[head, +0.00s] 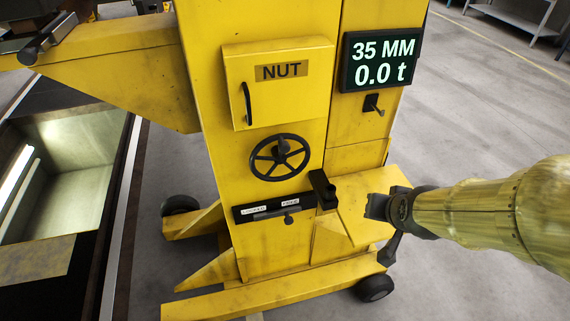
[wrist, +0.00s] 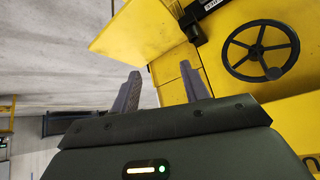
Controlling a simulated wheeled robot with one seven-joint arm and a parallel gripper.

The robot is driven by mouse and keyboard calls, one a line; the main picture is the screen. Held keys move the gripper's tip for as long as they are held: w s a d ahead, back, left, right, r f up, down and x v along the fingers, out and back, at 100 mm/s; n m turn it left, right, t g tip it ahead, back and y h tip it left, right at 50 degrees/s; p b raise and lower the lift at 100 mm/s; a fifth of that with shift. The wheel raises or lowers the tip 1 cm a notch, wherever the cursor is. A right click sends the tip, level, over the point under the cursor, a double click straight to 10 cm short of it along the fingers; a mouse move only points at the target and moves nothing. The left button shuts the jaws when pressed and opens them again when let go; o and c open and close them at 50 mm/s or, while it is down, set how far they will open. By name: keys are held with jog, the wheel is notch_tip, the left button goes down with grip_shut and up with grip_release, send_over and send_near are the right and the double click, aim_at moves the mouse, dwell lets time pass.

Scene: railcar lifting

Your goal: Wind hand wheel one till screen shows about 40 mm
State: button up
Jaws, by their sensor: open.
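The black hand wheel (head: 280,157) is mounted on the front of the yellow lifting column, below the NUT door. Its knob shows near the top in the head view. It also shows at the right in the wrist view (wrist: 260,51). The screen (head: 380,60) at the column's upper right reads 35 MM and 0.0 t. My gripper (head: 378,206) is to the right of and lower than the wheel, apart from it. In the wrist view its two fingers (wrist: 160,92) are spread with nothing between them.
A NUT door (head: 279,85) with a black handle is above the wheel. Below the wheel is a black labelled slide bar (head: 272,208) with a black block (head: 323,190) at its right. A small black lever (head: 373,105) sits under the screen.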

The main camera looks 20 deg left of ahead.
jog(key=s+a+n+t+y+b, duration=0.1)
jog(key=a+t+y+b, duration=0.7)
jog(key=a+b, duration=0.9)
jog(key=shift+f+b, duration=0.35)
jog(key=shift+b, duration=0.3)
jog(key=p, duration=0.8)
send_near(286, 149)
jog(key=p+x, duration=0.1)
jog(key=x, duration=0.9)
jog(key=shift+w+a+f+p, duration=0.1)
jog(key=shift+w+a+p, duration=0.2)
jog(key=shift+p, duration=0.1)
jog(key=shift+d, duration=0.1)
jog(key=shift+c, duration=0.5)
